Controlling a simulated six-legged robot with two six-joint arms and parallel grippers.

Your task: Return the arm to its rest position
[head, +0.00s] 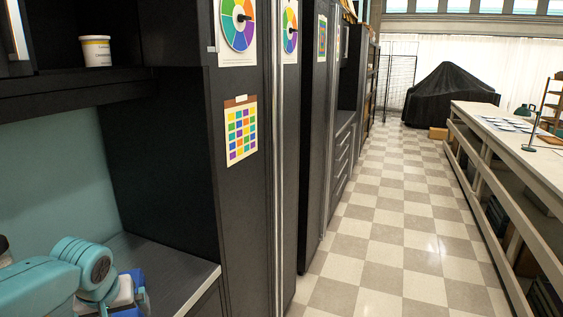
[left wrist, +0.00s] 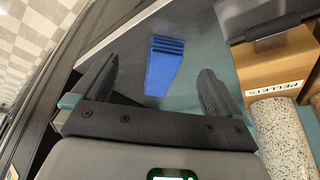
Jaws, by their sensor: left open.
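My left gripper (left wrist: 159,66) is open in the left wrist view, its two dark fingers spread wide. A blue block-like object (left wrist: 165,62) with a ridged end shows in the gap between the fingers, on the grey counter. Neither finger appears to touch it; how far below the fingers it is I cannot tell. In the head view, my teal left arm (head: 80,265) comes in low at the left, over the counter (head: 165,265). Blue and white parts show beside it; the fingertips are not visible there. My right gripper is not in view.
A cardboard box marked PELLETS (left wrist: 275,70) and a speckled cylinder (left wrist: 285,135) stand at the right in the wrist view. In the head view, a white tub (head: 96,51) sits on a shelf above the counter. Tall dark cabinets (head: 245,200) border the clear checkered aisle (head: 395,230).

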